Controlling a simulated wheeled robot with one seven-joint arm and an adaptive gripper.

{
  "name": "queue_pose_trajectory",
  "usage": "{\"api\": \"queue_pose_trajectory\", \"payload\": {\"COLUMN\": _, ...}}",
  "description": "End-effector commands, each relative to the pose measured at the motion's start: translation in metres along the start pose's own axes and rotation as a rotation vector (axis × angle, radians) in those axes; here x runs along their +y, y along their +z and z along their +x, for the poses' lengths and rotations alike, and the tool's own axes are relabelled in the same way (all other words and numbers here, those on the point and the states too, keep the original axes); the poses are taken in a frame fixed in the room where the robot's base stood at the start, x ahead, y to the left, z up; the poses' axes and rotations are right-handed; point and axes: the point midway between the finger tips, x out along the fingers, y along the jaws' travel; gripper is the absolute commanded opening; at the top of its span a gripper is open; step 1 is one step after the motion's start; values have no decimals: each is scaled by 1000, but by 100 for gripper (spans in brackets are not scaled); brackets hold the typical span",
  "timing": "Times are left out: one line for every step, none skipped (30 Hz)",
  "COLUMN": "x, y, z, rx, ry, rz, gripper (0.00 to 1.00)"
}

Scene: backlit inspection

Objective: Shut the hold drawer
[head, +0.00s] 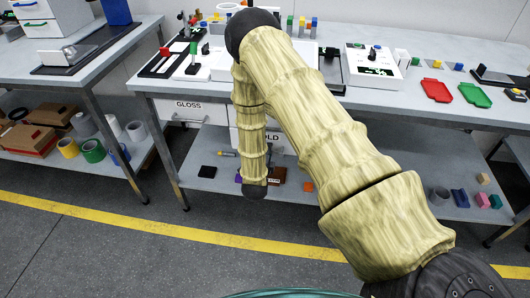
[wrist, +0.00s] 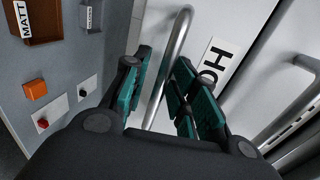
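The hold drawer (head: 270,138) is a white front under the bench. My arm hides its left part in the head view. Its front sits lower and nearer than the gloss drawer's, so it looks pulled out; how far I cannot tell. In the wrist view its label (wrist: 214,66) shows in part beside a bent metal handle (wrist: 178,40). My gripper (wrist: 163,95) has its teal-padded fingers apart, one on each side of the handle bar. Whether a pad touches the bar I cannot tell. In the head view my gripper is not distinguishable.
The gloss drawer (head: 188,108) is to the left. Below, the shelf holds a brown MATT bin (wrist: 45,20), a grey bin (wrist: 91,16) and an orange block (wrist: 35,90). Trays (head: 437,90) and fixtures stand on the bench. A yellow line (head: 150,222) crosses the clear floor in front.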

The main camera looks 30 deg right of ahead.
Motion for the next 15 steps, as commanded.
{"api": "queue_pose_trajectory", "payload": {"x": -2, "y": 0, "z": 1, "rx": 1, "ry": -3, "rz": 1, "gripper": 32}}
{"api": "queue_pose_trajectory", "payload": {"x": -2, "y": 0, "z": 1, "rx": 1, "ry": -3, "rz": 1, "gripper": 32}}
{"api": "queue_pose_trajectory", "payload": {"x": -2, "y": 0, "z": 1, "rx": 1, "ry": -3, "rz": 1, "gripper": 32}}
{"api": "queue_pose_trajectory", "payload": {"x": -2, "y": 0, "z": 1, "rx": 1, "ry": -3, "rz": 1, "gripper": 32}}
{"api": "queue_pose_trajectory", "payload": {"x": -2, "y": 0, "z": 0, "rx": 1, "ry": -3, "rz": 1, "gripper": 32}}
{"api": "queue_pose_trajectory", "payload": {"x": -2, "y": 0, "z": 0, "rx": 1, "ry": -2, "rz": 1, "gripper": 32}}
{"api": "queue_pose_trajectory", "payload": {"x": -1, "y": 0, "z": 0, "rx": 1, "ry": -2, "rz": 1, "gripper": 32}}
{"api": "queue_pose_trajectory", "payload": {"x": -1, "y": 0, "z": 0, "rx": 1, "ry": -2, "rz": 0, "gripper": 32}}
{"api": "queue_pose_trajectory", "payload": {"x": -1, "y": 0, "z": 0, "rx": 1, "ry": -2, "rz": 0, "gripper": 32}}
{"api": "queue_pose_trajectory", "payload": {"x": -1, "y": 0, "z": 0, "rx": 1, "ry": -2, "rz": 0, "gripper": 32}}
{"api": "queue_pose_trajectory", "payload": {"x": -1, "y": 0, "z": 0, "rx": 1, "ry": -2, "rz": 0, "gripper": 32}}
{"api": "queue_pose_trajectory", "payload": {"x": -1, "y": 0, "z": -1, "rx": 1, "ry": -1, "rz": 0, "gripper": 32}}
{"api": "queue_pose_trajectory", "payload": {"x": -1, "y": 0, "z": -2, "rx": 1, "ry": -1, "rz": 0, "gripper": 32}}
{"api": "queue_pose_trajectory", "payload": {"x": -1, "y": 0, "z": -4, "rx": 1, "ry": 0, "rz": 0, "gripper": 32}}
{"api": "queue_pose_trajectory", "payload": {"x": 0, "y": 0, "z": -7, "rx": 1, "ry": 1, "rz": 0, "gripper": 32}}
